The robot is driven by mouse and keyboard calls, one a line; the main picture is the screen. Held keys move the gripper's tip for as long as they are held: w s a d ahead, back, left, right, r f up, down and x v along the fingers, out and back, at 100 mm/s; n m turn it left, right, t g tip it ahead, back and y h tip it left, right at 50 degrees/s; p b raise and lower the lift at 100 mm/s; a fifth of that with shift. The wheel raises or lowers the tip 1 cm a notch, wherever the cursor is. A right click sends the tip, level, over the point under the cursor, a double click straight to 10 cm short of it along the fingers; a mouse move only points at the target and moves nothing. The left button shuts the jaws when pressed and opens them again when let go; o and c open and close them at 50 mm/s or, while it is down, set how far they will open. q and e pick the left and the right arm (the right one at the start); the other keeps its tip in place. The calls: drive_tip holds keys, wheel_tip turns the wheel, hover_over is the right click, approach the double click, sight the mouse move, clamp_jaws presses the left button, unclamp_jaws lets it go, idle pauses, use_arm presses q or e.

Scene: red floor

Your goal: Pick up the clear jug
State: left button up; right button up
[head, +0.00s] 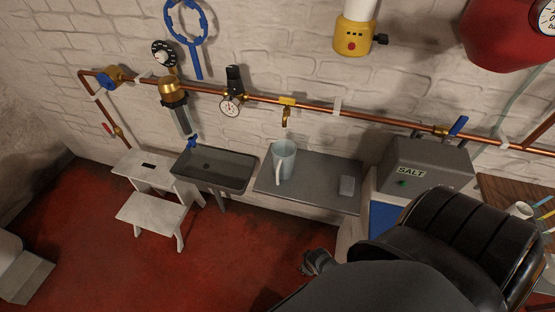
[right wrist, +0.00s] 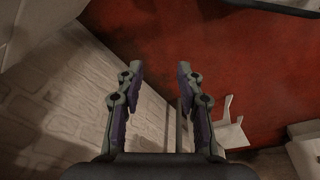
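The clear jug (head: 287,157) is a pale, see-through jug with a handle on its near left side. It stands upright on the grey counter (head: 322,192), right of the sink. I do not make it out in the right wrist view. My right gripper (right wrist: 160,68) is open in the right wrist view, with its two fingers apart and nothing between them. My left gripper is not in view.
A sink (head: 216,170) and a white step stool (head: 150,206) stand left of the counter. A copper pipe (head: 318,104) with a tap runs along the wall above. Red floor (head: 225,260) in front is clear.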

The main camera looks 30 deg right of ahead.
sight(277, 173)
drive_tip(key=w+a+r+t+b, duration=0.1)
drive_tip(key=w+r+b, duration=0.35)
drive_tip(key=r, duration=0.55)
drive_tip(key=w+a+r+t+b, duration=0.1)
drive_tip(key=w+r+b, duration=0.2)
drive_tip(key=w+r, duration=0.5)
drive_tip(key=w+d+r+n+t+y, duration=0.25)
drive_tip(key=w+d+t, duration=0.35)
drive_tip(key=w+t, duration=0.3)
drive_tip(key=d+r+t+y, duration=0.1)
drive_tip(key=y, duration=0.1)
drive_tip(key=s+d+r+n+t+y, duration=0.1)
drive_tip(key=d+r+y, duration=0.1)
drive_tip(key=s+d+r+n+y, duration=0.1)
drive_tip(key=d+y, duration=0.1)
drive_tip(key=shift+r+n+t, duration=0.25)
drive_tip(key=shift+t, duration=0.15)
drive_tip(key=shift+y, duration=0.55)
drive_tip(key=x, duration=0.3)
drive_tip(key=b+x, duration=0.1)
drive_tip(key=x, duration=0.5)
drive_tip(key=shift+w+a+r+b, duration=0.25)
drive_tip(key=shift+w+r+b, duration=0.05)
drive_tip(key=shift+r, duration=0.05)
clamp_jaws()
